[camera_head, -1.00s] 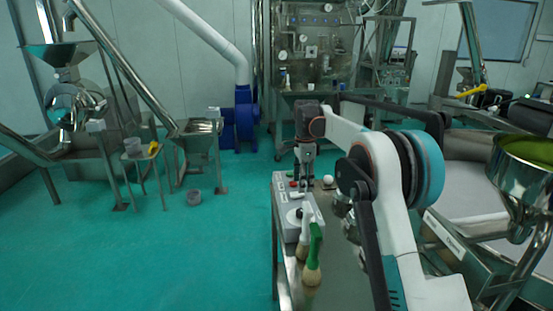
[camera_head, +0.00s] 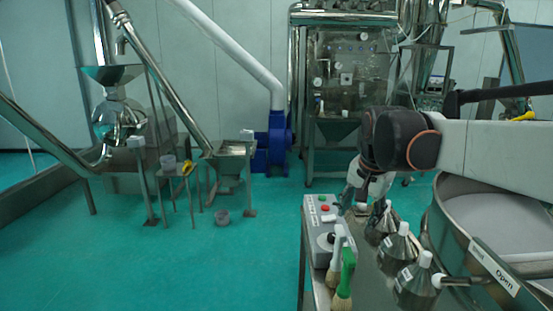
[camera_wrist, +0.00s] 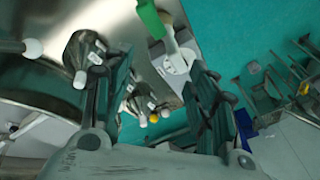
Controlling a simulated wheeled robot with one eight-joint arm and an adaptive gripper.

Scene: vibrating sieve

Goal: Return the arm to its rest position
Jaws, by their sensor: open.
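My arm reaches in from the right edge in the head view. My gripper (camera_head: 357,197) hangs from the dark wrist joint above the steel table and points down and a little left, near the grey control box (camera_head: 323,226). In the wrist view, the two dark fingers of my gripper (camera_wrist: 158,78) stand wide apart with nothing held between them. The fingertips are small and partly blurred in the head view.
Several metal flasks (camera_head: 416,282) with white caps stand on the table, with brushes (camera_head: 344,281) beside them. The round sieve (camera_head: 457,235) is at right, under my arm. A blue blower (camera_head: 277,146) and steel machines stand behind.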

